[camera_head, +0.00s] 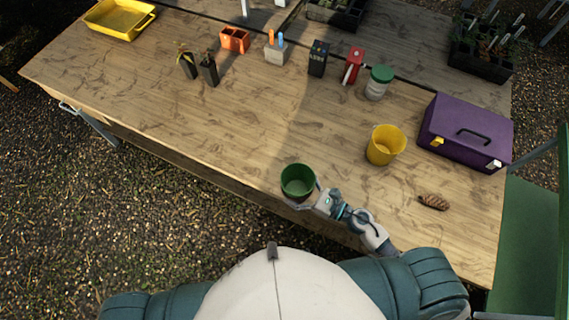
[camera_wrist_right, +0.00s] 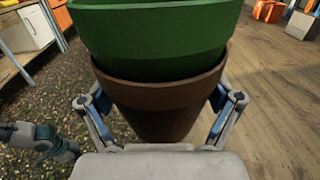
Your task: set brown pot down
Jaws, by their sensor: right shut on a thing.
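The brown pot (camera_wrist_right: 165,112) sits between the fingers of my right gripper (camera_wrist_right: 162,108) in the right wrist view. A green pot (camera_wrist_right: 155,40) is nested in its top. In the head view, the green pot (camera_head: 297,181) shows at the table's front edge and mostly hides the brown pot under it. My right gripper (camera_head: 312,200) is shut on the brown pot from the right. The stack looks roughly upright; I cannot tell whether its base touches the table. Part of what looks like my left arm (camera_wrist_right: 40,140) shows at the wrist view's left edge, its fingers unclear.
On the wooden table (camera_head: 200,130) stand a yellow pot (camera_head: 385,145), a purple toolbox (camera_head: 466,130), a green-lidded jar (camera_head: 379,82) and a pine cone (camera_head: 433,202). Small items line the back. The table left of the pots is clear.

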